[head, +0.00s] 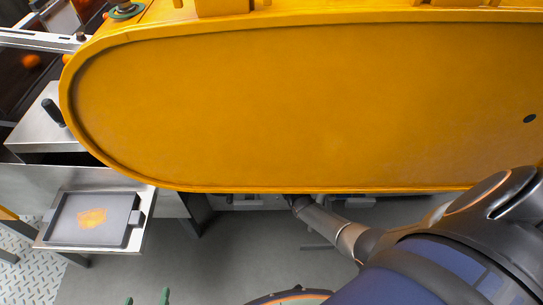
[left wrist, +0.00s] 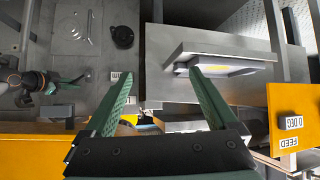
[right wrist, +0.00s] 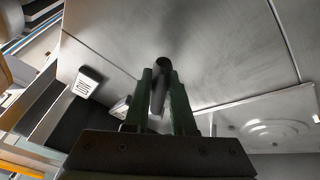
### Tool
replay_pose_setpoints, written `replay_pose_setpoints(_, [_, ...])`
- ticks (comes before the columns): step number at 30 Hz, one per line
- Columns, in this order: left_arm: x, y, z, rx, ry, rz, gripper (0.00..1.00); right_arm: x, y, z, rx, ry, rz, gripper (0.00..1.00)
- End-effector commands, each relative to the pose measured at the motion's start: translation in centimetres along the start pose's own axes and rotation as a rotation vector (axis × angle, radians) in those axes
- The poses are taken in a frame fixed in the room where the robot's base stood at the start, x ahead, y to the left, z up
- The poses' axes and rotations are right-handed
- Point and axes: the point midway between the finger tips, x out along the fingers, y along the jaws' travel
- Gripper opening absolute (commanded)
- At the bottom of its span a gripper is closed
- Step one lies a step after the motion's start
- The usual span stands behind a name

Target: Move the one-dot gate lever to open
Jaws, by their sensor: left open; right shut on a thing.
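A dark lever handle (right wrist: 158,92) with a rounded black end shows in the right wrist view, in front of a steel panel. My right gripper (right wrist: 160,76) is shut on it. No dot mark on this lever is visible, so I cannot tell whether it is the one-dot gate lever. In the head view the right hand is hidden beneath the yellow housing (head: 290,105). My left gripper (head: 147,299) is open and empty at the bottom edge of the head view. In the left wrist view its fingers (left wrist: 160,75) stand apart.
Another black handle (head: 53,112) stands on a steel box at the left. A striped white tag (right wrist: 86,84) is near the held lever. A FEED sign (left wrist: 292,125) is at right.

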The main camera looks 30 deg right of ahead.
Motion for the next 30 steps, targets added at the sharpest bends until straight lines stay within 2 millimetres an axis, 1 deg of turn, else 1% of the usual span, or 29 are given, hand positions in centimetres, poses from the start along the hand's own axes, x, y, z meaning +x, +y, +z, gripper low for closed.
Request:
replay_pose_setpoints(1, [0.0,0.0,0.0,0.000,0.000,0.000,0.92,0.0,0.1,-0.1,0.000,0.002,0.002,0.00])
replay_pose_setpoints(2, [0.0,0.0,0.0,0.000,0.000,0.000,0.92,0.0,0.1,-0.1,0.000,0.002,0.002,0.26])
replay_pose_setpoints(9, [0.0,0.0,0.0,0.000,0.001,0.000,0.92,0.0,0.1,-0.1,0.001,0.001,0.001,0.53])
replay_pose_setpoints(17, [-0.1,0.0,-0.1,0.000,0.002,0.000,0.92,-0.1,0.1,0.0,0.001,0.000,0.000,0.53])
replay_pose_setpoints(20, [-0.3,0.0,-0.3,-0.002,-0.003,0.001,0.92,-0.7,0.1,0.0,0.002,0.001,0.000,0.53])
replay_pose_setpoints(23, [-0.8,0.2,-0.2,-0.010,-0.032,0.005,0.92,-2.2,0.2,0.1,0.003,0.001,-0.002,0.53])
replay_pose_setpoints(25, [-0.9,0.5,0.8,-0.023,-0.078,0.011,0.92,-3.6,0.3,0.1,0.003,0.002,-0.003,0.53])
replay_pose_setpoints(26, [-1.0,0.7,1.1,-0.025,-0.088,0.013,0.92,-4.3,0.3,0.1,0.004,0.003,-0.003,0.53])
replay_pose_setpoints(30, [-1.5,1.1,0.5,-0.030,-0.089,0.019,0.92,-7.5,0.3,0.1,0.003,0.002,-0.003,0.53])
